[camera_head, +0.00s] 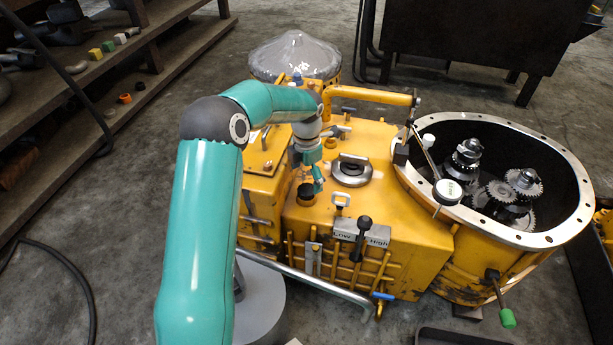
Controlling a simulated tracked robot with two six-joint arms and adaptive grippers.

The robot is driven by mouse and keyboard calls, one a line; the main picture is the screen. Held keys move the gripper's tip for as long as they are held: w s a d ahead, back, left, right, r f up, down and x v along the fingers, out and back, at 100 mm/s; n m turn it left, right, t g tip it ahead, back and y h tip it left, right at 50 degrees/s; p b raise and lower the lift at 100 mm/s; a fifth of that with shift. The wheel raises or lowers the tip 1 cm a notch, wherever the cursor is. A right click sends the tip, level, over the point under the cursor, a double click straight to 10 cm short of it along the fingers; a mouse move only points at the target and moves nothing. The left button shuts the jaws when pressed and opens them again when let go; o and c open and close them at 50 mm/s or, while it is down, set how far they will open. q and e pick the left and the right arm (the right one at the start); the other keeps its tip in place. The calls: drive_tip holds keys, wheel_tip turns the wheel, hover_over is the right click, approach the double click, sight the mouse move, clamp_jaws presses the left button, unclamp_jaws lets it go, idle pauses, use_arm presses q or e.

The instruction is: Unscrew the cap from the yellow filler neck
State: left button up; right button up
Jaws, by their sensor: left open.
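The yellow filler neck (305,200) appears as a short upright cylinder on the near left part of the yellow transmission case (400,235). Its top is dark (305,190); I cannot tell whether that is the cap or an open mouth. My left gripper (318,186) points down with its teal fingers just right of the neck's top. It is open, and I see nothing held in it. Whether a finger touches the neck is unclear. My right gripper is not in view.
A round metal lid with a handle (351,172) sits right of my left gripper. Levers (363,236) stand at the case's front. The open bell housing (566,228) with gears (507,190) is at right. A shelf with small parts (95,75) stands at left.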

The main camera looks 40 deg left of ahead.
sight(306, 189)
use_arm(q)
drive_tip(key=m, duration=0.4)
drive_tip(key=shift+w+a, duration=0.1)
drive_tip(key=shift+w, duration=0.15)
drive_tip(key=m, duration=0.2)
drive_tip(key=shift+w+m, duration=0.15)
drive_tip(key=shift+m, duration=0.15)
drive_tip(key=m+p, duration=0.1)
drive_tip(key=m, duration=0.1)
drive_tip(key=r+m+p, duration=0.1)
drive_tip(key=m+p, duration=0.1)
drive_tip(key=r+m+p, duration=0.1)
drive_tip(key=m, duration=0.1)
drive_tip(key=shift+w+m+t+p, duration=0.2)
drive_tip(key=shift+m+t+p, duration=0.1)
drive_tip(key=shift+p, duration=0.05)
drive_tip(key=r+m+p, duration=0.1)
drive_tip(key=p, duration=0.1)
drive_tip(key=s+r+m+p, duration=0.1)
drive_tip(key=p, duration=0.2)
drive_tip(key=shift+r+p, duration=0.35)
drive_tip(key=shift+r, duration=0.05)
drive_tip(key=f+b, duration=0.3)
drive_tip(key=f, duration=0.2)
drive_tip(key=f+b, duration=0.3)
drive_tip(key=f, duration=0.2)
drive_tip(key=shift+s+f, duration=0.2)
drive_tip(key=shift+f, duration=0.2)
